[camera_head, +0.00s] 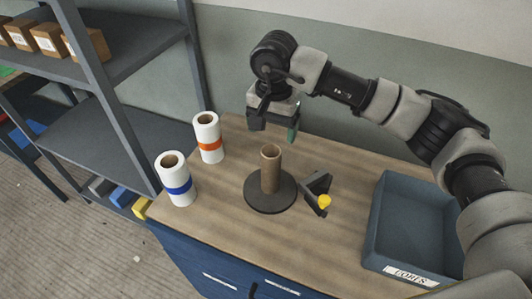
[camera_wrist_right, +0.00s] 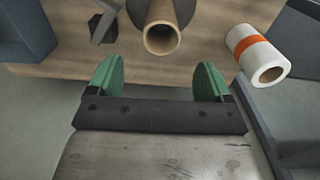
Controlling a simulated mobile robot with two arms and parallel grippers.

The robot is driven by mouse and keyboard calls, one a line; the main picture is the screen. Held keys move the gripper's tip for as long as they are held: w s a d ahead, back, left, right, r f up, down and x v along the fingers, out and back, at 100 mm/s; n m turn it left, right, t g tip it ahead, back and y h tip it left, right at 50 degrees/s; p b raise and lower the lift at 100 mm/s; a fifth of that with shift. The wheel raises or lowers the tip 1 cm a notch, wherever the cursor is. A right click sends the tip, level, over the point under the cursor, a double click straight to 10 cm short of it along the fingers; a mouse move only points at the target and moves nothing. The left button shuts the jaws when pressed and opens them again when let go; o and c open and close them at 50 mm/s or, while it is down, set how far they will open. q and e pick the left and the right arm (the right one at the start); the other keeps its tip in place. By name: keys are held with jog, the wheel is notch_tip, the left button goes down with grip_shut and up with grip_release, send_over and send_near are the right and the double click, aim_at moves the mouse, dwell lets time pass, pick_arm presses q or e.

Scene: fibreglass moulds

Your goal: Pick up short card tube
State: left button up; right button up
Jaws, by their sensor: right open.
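The short card tube (camera_head: 270,167) is brown and hollow. It stands upright on a dark round base (camera_head: 283,197) on the wooden table. In the right wrist view the tube (camera_wrist_right: 161,38) shows its open end, beyond the fingertips and between their lines. My right gripper (camera_head: 275,128) is above the table, behind the tube and apart from it. Its two green fingers (camera_wrist_right: 158,78) are spread and empty in the right wrist view. My left gripper is in neither view.
A white roll with an orange band (camera_head: 209,144) and one with a blue band (camera_head: 177,189) stand left of the tube. A blue-grey bin (camera_head: 372,225) labelled CORES stands farther right. Metal shelving (camera_head: 120,118) borders the left.

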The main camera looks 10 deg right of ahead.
aim_at(273, 146)
jog(key=f, duration=0.1)
jog(key=f+p, duration=0.1)
jog(key=f, duration=0.2)
jog(key=shift+s+f+p, duration=0.35)
jog(key=shift+p, duration=0.05)
jog(key=shift+f, duration=0.3)
jog(key=f+p, duration=0.1)
jog(key=f, duration=0.1)
jog(key=f+p, duration=0.2)
jog(key=shift+w+a+f, duration=0.15)
jog(key=shift+a+f, duration=0.05)
jog(key=shift+f, duration=0.4)
jog(key=shift+c, duration=0.3)
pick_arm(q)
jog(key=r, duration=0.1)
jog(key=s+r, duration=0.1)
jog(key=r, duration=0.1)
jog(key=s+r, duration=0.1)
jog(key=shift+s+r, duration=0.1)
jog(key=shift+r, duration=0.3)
pick_arm(e)
jog(key=c, duration=0.9)
jog(key=shift+c, duration=0.2)
